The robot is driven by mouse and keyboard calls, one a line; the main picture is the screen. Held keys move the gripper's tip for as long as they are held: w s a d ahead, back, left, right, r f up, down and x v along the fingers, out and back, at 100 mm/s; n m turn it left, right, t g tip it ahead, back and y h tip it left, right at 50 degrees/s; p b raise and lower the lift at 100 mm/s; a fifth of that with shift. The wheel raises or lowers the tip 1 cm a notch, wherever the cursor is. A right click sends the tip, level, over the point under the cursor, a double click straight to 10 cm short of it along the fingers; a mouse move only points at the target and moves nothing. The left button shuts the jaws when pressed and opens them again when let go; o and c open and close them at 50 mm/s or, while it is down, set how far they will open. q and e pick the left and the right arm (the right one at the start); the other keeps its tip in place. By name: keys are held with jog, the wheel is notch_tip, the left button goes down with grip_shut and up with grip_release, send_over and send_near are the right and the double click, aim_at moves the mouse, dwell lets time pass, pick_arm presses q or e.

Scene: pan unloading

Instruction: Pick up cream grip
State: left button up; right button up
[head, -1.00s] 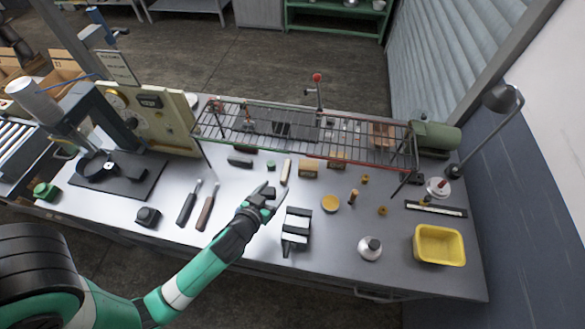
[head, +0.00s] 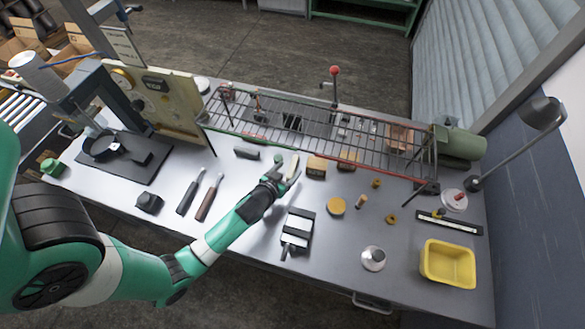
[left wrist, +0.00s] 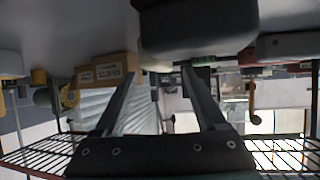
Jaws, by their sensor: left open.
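The cream grip (head: 294,164), a slim pale upright-looking piece, is on the grey bench in front of the wire rack. My left gripper (head: 284,181) is right beside its near end in the head view, with its jaws open; whether it touches the grip cannot be told. In the left wrist view, the two fingers (left wrist: 164,85) are spread apart. A large dark rounded shape (left wrist: 200,30) fills the top centre there; I cannot tell whether it is the grip. My right gripper is not in view.
A small green cap (head: 278,157) and a dark grey block (head: 246,153) are left of the grip; a tan box (head: 316,165) is to its right. The wire rack (head: 330,140) spans behind. A black stand (head: 297,230) lies nearer. A yellow tub (head: 448,263) is at right.

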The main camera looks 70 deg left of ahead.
aim_at(292, 166)
pick_arm(q)
jog(key=x, duration=0.4)
jog(key=shift+a+b, duration=0.15)
jog(key=shift+b, duration=0.15)
jog(key=shift+s, duration=0.1)
grip_shut()
